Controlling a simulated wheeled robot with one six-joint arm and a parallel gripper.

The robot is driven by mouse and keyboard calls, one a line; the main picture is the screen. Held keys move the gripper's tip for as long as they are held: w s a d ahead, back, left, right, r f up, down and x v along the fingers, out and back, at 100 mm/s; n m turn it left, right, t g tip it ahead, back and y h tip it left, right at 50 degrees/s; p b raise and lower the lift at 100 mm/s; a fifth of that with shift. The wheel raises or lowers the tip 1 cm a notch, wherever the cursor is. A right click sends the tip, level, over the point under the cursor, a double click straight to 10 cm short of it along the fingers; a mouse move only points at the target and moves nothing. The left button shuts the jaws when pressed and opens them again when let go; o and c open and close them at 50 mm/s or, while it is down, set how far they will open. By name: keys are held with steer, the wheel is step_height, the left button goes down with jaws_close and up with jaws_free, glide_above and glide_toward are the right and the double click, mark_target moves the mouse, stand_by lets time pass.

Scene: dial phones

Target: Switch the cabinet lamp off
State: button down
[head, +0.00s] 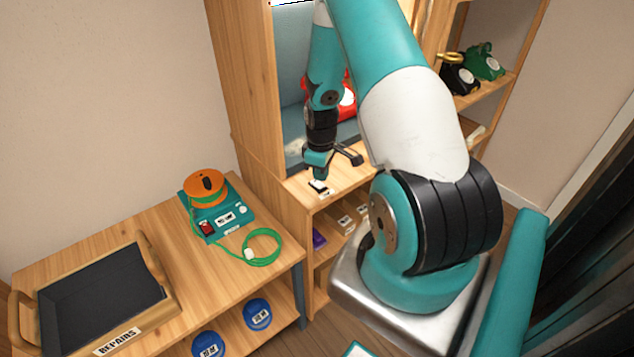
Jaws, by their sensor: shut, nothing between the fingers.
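The cabinet (252,95) is wooden with a blue-grey lined alcove. A bright white patch at the top edge of the alcove looks like the lit cabinet lamp (290,3). A small black-and-white piece, probably the lamp switch (319,187), is on the cabinet's front ledge, with a pale label beside it. My gripper (318,174) points down right over this piece, shut and empty. I cannot tell whether it touches the piece, and the gripper partly hides it. A red dial phone (347,103) stands in the alcove behind my arm, partly hidden.
A wooden bench (100,245) at left holds a teal device with an orange reel (205,185), a green cord and a black-lined "REPAIRS" tray (105,290). Blue round items lie on its lower shelf. A black phone (458,80) and green phone (485,62) stand on the right shelf.

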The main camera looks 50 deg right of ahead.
mark_target(321, 185)
steer(key=shift+f+b, duration=0.95)
steer(key=shift+f, duration=0.35)
stand_by(1.0)
step_height(321, 185, up, 7)
steer(key=p, duration=0.5)
stand_by(0.4)
stand_by(0.4)
